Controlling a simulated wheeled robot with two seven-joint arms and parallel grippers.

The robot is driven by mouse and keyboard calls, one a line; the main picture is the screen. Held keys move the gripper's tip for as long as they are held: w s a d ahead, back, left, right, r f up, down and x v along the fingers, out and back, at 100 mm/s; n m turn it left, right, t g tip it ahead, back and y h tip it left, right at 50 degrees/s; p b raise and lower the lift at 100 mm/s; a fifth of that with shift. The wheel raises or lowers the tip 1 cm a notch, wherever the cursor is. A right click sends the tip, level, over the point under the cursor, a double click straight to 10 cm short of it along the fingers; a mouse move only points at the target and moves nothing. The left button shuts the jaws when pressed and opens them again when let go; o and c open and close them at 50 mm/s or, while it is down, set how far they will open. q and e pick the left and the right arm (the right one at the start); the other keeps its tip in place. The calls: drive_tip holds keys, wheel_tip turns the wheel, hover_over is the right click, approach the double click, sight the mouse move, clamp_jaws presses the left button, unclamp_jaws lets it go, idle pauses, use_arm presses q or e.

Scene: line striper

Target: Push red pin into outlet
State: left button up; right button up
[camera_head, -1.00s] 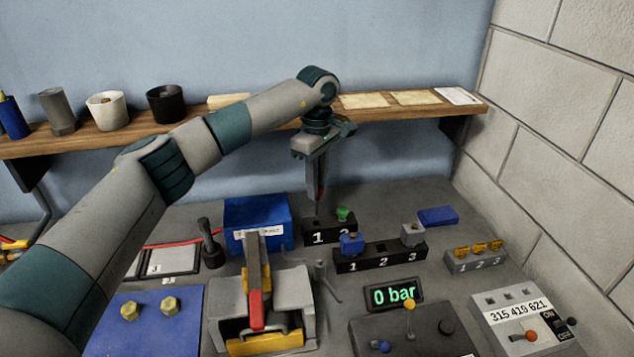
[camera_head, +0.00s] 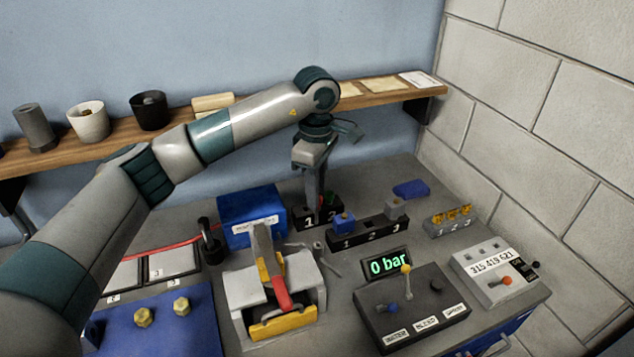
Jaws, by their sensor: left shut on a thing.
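My left gripper (camera_head: 312,192) points down, shut, with its fingertips at the small black block (camera_head: 303,221) marked 1 and 2. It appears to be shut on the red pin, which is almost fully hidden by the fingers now. The fingers are over the block, around position 1. I cannot tell whether the pin is inside a hole. A green pin (camera_head: 329,199) stands at position 2, just right of the fingers. My right gripper is not in view.
A blue box (camera_head: 252,213) stands close left of the block. A longer black block (camera_head: 370,233) with a blue and a grey plug is just in front. A clamp-like fixture (camera_head: 270,295) and a 0 bar display (camera_head: 388,265) are nearer. A wooden shelf (camera_head: 375,92) runs behind.

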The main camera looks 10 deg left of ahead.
use_arm(q)
drive_tip(key=shift+s+d+r, duration=0.1)
drive_tip(key=shift+s+d, duration=0.1)
drive_tip(key=shift+s, duration=0.1)
drive_tip(key=shift+d, duration=0.1)
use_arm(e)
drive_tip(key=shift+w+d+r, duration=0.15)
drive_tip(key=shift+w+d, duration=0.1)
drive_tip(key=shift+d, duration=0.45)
use_arm(q)
drive_tip(key=shift+f, duration=1)
drive_tip(key=shift+f+b, duration=0.4)
drive_tip(key=shift+f, duration=1.1)
drive_tip(key=shift+f+b, duration=0.3)
drive_tip(key=shift+f, duration=0.1)
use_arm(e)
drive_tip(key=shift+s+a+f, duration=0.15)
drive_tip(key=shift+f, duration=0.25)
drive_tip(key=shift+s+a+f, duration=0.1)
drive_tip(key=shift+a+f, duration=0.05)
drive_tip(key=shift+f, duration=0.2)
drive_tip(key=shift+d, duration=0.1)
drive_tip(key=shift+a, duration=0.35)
